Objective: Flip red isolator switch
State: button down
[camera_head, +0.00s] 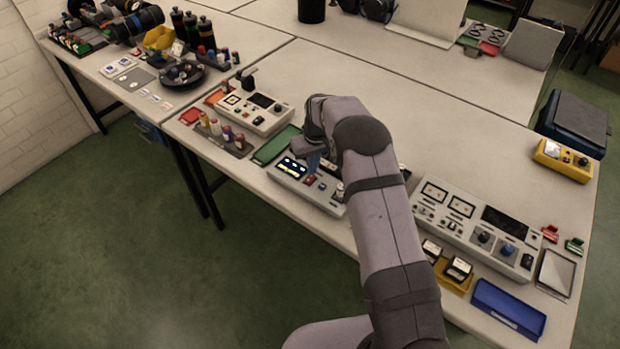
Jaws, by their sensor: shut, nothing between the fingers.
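A light grey control box (325,205) with a lit dark display (292,167) stands near the front edge of the table. A small red part (309,182), which looks like the red isolator switch, sits on its top to the right of the display. My gripper (314,167) is shut and empty, pointing down over this box close to the red part. I cannot tell whether it touches it. My arm hides the right part of the box, and the switch's position is too small to read.
A larger panel with meters (475,222) stands to the right, with a blue tray (508,309) in front. Another instrument box (255,108) and a green tray (276,145) lie to the left. The table behind my arm is mostly clear.

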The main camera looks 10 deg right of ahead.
aim_at(313, 177)
jog(key=shift+f+b, duration=0.5)
jog(key=shift+f, duration=0.25)
dwell(0.8)
jog(key=shift+s+r, duration=0.1)
notch_tip(313, 177, up, 7)
jog(key=p, duration=0.4)
dwell(0.5)
dwell(0.5)
jog(key=s+d+r+m+g, duration=0.1)
jog(key=s+r, duration=0.4)
jog(key=s, duration=0.4)
jog(key=s+d+r+m, duration=0.15)
jog(key=s+r, duration=0.25)
jog(key=s, duration=0.5)
jog(key=s+d, duration=0.1)
jog(key=s, duration=1.7)
jog(key=shift+d+g, duration=0.35)
jog(key=shift+g, duration=0.05)
